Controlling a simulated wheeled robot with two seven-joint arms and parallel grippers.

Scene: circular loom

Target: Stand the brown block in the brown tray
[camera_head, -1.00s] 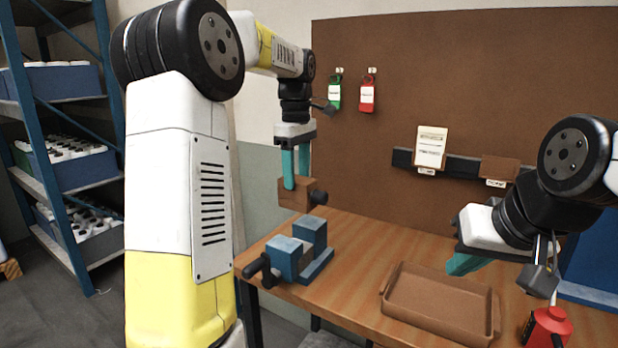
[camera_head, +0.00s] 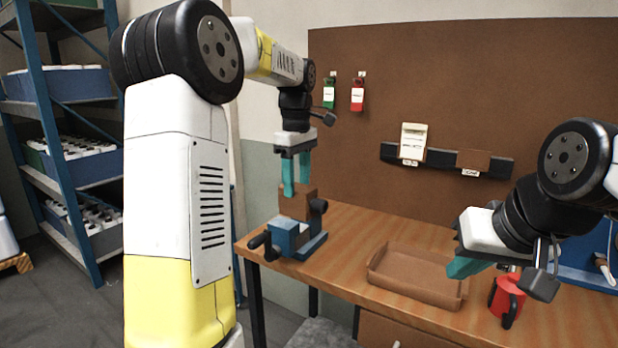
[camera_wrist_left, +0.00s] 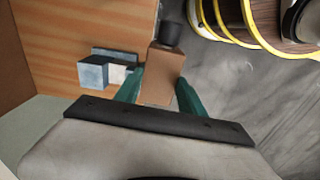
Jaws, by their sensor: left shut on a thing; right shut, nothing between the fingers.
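The brown block (camera_head: 295,203) has a dark round knob on one side. My left gripper (camera_head: 296,180) is shut on it and holds it upright off the table by its upper part. In the head view it overlaps the blue vise (camera_head: 285,236); I cannot tell whether they touch. In the left wrist view the block (camera_wrist_left: 162,78) sits between the teal fingers, with the vise (camera_wrist_left: 97,73) to its left. The brown tray (camera_head: 408,294) lies empty on the table. My right gripper (camera_head: 466,268) is shut and empty near the tray's right end.
A red object with a black handle (camera_head: 507,297) stands right of the tray. A blue panel (camera_head: 588,255) is at the far right. A brown board (camera_head: 440,90) with hanging tags and a dark strip rises behind the table (camera_head: 345,225).

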